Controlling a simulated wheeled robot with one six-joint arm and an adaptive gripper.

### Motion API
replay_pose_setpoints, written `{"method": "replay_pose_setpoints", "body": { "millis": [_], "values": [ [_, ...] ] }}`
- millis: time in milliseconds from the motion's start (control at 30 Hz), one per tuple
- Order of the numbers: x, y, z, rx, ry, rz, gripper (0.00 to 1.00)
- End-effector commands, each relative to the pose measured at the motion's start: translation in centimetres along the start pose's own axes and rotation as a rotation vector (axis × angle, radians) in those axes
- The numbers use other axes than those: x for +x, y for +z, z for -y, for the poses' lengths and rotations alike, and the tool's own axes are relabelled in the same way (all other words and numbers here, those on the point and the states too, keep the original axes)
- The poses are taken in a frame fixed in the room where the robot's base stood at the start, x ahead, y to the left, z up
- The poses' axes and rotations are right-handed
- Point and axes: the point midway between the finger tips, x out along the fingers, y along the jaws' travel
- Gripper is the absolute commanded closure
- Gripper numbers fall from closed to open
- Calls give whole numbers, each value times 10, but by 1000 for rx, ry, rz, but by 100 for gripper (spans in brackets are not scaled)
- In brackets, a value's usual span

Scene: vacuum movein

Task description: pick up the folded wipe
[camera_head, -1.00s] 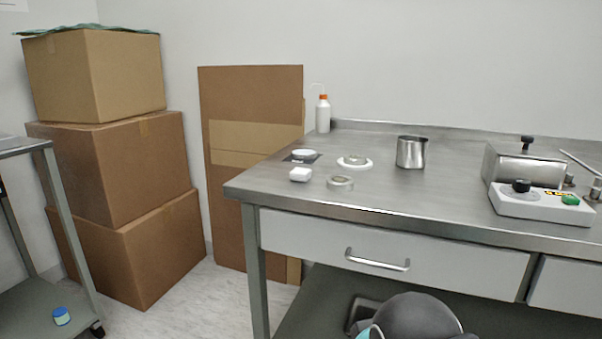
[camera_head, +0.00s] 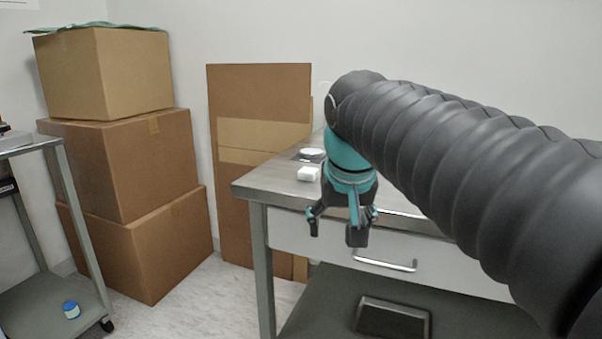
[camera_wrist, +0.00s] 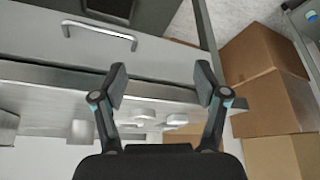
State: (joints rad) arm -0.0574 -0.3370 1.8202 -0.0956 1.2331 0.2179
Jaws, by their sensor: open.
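The folded wipe (camera_head: 308,173), a small white block, lies near the left front corner of the steel table (camera_head: 262,184). In the wrist view a small white shape among the table items looks like the wipe (camera_wrist: 177,119). My gripper (camera_head: 336,232) is open and empty, pointing down in front of the table's front edge, to the right of the wipe and lower in the picture. In the wrist view its two fingers (camera_wrist: 161,85) stand wide apart with nothing between them.
A white round dish (camera_head: 312,153) sits behind the wipe. My arm hides most of the tabletop. A drawer with a handle (camera_head: 385,262) is below the table edge. Stacked cardboard boxes (camera_head: 140,165) and a cart (camera_head: 35,146) stand left, with floor between.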

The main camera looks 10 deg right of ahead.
Motion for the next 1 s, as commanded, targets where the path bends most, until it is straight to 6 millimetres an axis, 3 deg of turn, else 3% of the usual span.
{"method": "replay_pose_setpoints", "body": {
  "millis": [33,200,500,700,1000],
  "values": [
    [-7,-23,4,15,8,5,27],
    [-28,-84,15,78,41,19,27],
    [-48,-172,37,209,102,35,27],
    [-48,-212,53,304,139,41,27],
    [-45,-233,64,389,167,43,27]
  ]
}}
